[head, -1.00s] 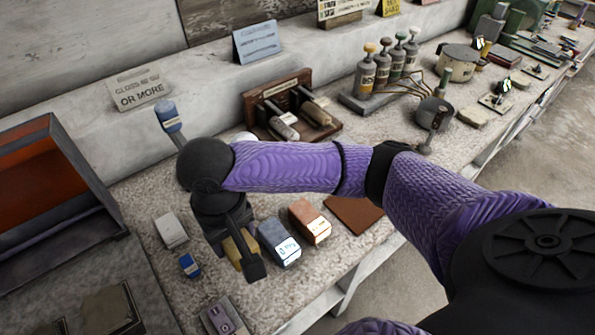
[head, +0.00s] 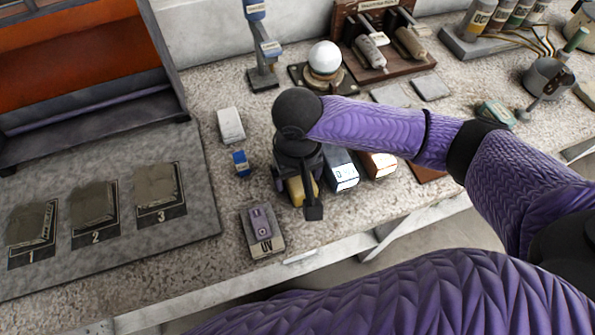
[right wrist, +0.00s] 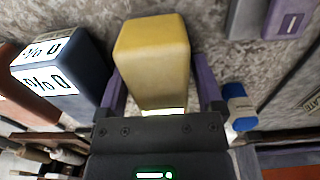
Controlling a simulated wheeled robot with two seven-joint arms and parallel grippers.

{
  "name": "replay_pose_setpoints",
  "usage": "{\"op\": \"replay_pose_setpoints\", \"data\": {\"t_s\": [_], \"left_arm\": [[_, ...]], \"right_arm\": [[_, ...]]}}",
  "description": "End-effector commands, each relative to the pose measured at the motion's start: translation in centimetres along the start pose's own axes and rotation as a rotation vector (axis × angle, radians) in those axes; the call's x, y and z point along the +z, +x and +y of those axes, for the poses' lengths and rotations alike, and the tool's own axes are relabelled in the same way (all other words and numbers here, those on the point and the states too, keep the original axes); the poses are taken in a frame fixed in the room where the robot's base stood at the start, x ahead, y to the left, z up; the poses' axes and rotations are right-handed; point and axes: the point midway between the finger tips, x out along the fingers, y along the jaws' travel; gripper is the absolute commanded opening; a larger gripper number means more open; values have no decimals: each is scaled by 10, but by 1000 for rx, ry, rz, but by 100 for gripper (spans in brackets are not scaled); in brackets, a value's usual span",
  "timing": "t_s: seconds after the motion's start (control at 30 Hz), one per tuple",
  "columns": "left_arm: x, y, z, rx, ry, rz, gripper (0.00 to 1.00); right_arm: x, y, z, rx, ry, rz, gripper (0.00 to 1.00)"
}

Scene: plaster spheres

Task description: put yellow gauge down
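The yellow gauge (head: 297,190) is a small block, partly hidden under my right gripper (head: 301,193) in the head view. In the right wrist view the yellow gauge (right wrist: 153,55) sits between the two purple fingers of my right gripper (right wrist: 158,88), one close against each side, so the gripper looks shut on it. The gauge is at or just above the bench top; I cannot tell whether it touches. A dark blue gauge (head: 342,172) stands just to its right, with an orange one (head: 377,164) beyond. My left gripper is not in view.
A grey UV block (head: 262,232) lies at the front left of the gripper. A small blue item (head: 241,163) and a white block (head: 231,125) stand to the left. A grey board (head: 110,245) with numbered pads is further left. The bench's front edge is close.

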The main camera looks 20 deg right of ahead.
Motion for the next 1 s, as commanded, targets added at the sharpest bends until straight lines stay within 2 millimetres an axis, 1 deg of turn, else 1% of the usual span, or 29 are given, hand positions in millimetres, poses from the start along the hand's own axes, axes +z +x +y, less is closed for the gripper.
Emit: {"op": "replay_pose_setpoints", "data": {"t_s": [0.07, 0.3, 0.37, 0.47, 0.5, 0.6, 0.7, 0.83, 1.0], "left_arm": [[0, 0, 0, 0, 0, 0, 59], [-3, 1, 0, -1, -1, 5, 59], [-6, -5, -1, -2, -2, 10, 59], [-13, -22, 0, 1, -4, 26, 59], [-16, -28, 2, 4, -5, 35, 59], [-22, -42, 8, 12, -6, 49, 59], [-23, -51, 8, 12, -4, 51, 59], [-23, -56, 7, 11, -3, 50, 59], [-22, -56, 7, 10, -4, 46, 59]], "right_arm": [[0, 0, 0, 0, 0, 0, 100], [0, -2, 0, 0, 0, 2, 100], [-1, -14, 0, -1, 1, 4, 100], [-1, -43, 0, -2, 0, 6, 100], [-1, -56, 0, -1, 0, 6, 100], [0, -85, 0, -1, 0, 5, 100], [0, -106, -1, -2, -1, 4, 100], [0, -121, -1, -2, 0, 1, 100], [0, -123, 0, 0, 0, -1, 100]]}}
